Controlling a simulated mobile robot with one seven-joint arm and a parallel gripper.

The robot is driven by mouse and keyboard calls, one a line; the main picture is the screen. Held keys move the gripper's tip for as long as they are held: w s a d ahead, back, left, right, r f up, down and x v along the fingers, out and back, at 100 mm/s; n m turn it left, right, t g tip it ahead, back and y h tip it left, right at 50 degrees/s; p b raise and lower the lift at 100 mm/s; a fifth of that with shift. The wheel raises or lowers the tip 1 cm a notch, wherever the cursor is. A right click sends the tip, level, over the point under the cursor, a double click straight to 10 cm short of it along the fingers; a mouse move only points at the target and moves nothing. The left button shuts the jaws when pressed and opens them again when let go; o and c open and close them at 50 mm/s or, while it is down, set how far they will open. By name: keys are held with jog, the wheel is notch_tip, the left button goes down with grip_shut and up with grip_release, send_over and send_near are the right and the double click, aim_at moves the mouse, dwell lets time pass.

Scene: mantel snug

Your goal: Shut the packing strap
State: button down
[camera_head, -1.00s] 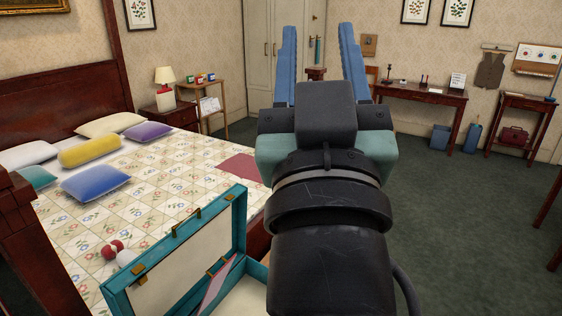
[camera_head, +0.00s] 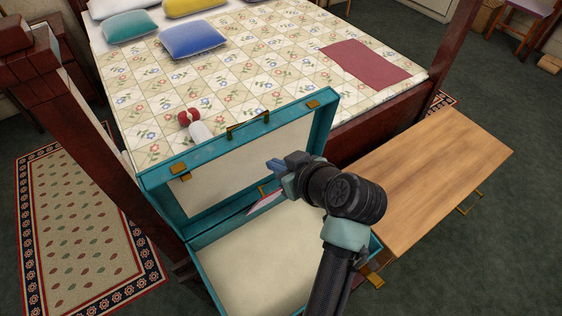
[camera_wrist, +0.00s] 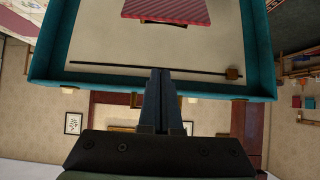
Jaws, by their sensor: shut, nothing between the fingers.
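An open teal case stands at the foot of the bed, its lid (camera_head: 328,108) raised and its cream-lined base (camera_head: 208,268) bare where I see it. In the wrist view, a thin dark strap (camera_wrist: 140,66) runs across the cream lining inside a teal frame (camera_wrist: 50,45). I cannot tell whether the strap is fastened. My gripper (camera_head: 274,165) is shut and empty, in front of the lid's inside. In the wrist view its fingertips (camera_wrist: 160,72) overlap the strap; contact is unclear.
A red striped item (camera_wrist: 168,10) lies against the lining, near the strap. A wooden bench (camera_head: 440,180) stands right of the case. The bed (camera_head: 260,50) is behind, with a red-and-white object (camera_head: 193,124) near the lid. A patterned rug (camera_head: 80,220) lies left.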

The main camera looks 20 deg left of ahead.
aim_at(272, 181)
jog(key=shift+w+a+f+p, duration=0.15)
jog(key=shift+w+a+f, duration=0.15)
jog(key=shift+f, duration=0.8)
jog(key=shift+w+a+f+p, duration=0.25)
jog(key=shift+a+f, duration=0.1)
jog(key=shift+f, duration=0.7)
jog(key=shift+w+a+f+p, duration=0.1)
jog(key=shift+w+a+f, duration=0.2)
jog(key=shift+f, duration=0.8)
